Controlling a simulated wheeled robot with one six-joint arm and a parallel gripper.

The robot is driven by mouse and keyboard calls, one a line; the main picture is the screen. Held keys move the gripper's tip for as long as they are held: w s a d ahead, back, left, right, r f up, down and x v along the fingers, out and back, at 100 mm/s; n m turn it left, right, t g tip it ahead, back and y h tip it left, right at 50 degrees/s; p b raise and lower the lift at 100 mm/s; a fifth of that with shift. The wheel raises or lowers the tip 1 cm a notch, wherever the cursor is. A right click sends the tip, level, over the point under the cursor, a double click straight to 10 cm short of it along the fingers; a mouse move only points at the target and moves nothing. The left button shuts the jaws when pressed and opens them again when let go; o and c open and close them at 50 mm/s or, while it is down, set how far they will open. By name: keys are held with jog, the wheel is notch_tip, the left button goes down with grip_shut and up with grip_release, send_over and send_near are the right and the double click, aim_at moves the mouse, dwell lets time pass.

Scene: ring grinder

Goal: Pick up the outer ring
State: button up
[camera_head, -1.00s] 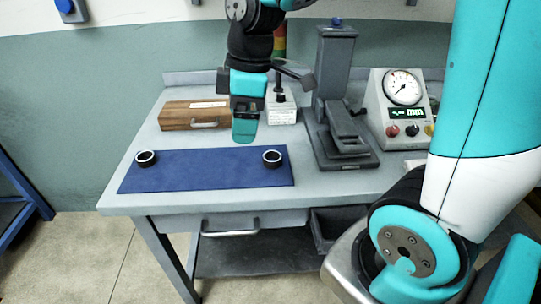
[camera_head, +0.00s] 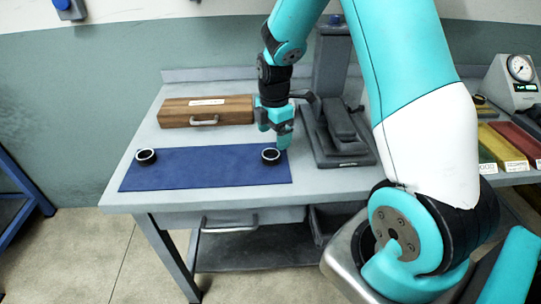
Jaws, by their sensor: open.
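Two dark rings with light rims lie on the blue mat (camera_head: 205,170). One ring (camera_head: 146,157) is at the mat's left end, and the other ring (camera_head: 270,157) is near its right end. I cannot tell from their looks which is the outer ring. My gripper (camera_head: 277,140) is open and points down just above and behind the right ring, slightly to its right. The fingers look empty and apart from the ring, though the exact gap is hard to judge.
A wooden box (camera_head: 206,112) with a handle stands behind the mat. A dark grey press (camera_head: 336,130) stands close to the right of my gripper. A gauge box (camera_head: 514,82) and coloured bins (camera_head: 505,145) are further right. The mat's middle is clear.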

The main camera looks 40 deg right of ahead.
aim_at(271, 153)
jog(key=f, duration=0.3)
jog(key=a+f+p, duration=0.1)
jog(key=f, duration=0.2)
jog(key=shift+s+a+f, duration=0.1)
jog(key=shift+s+f, duration=0.05)
jog(key=shift+c, duration=0.5)
jog(key=c, duration=1)
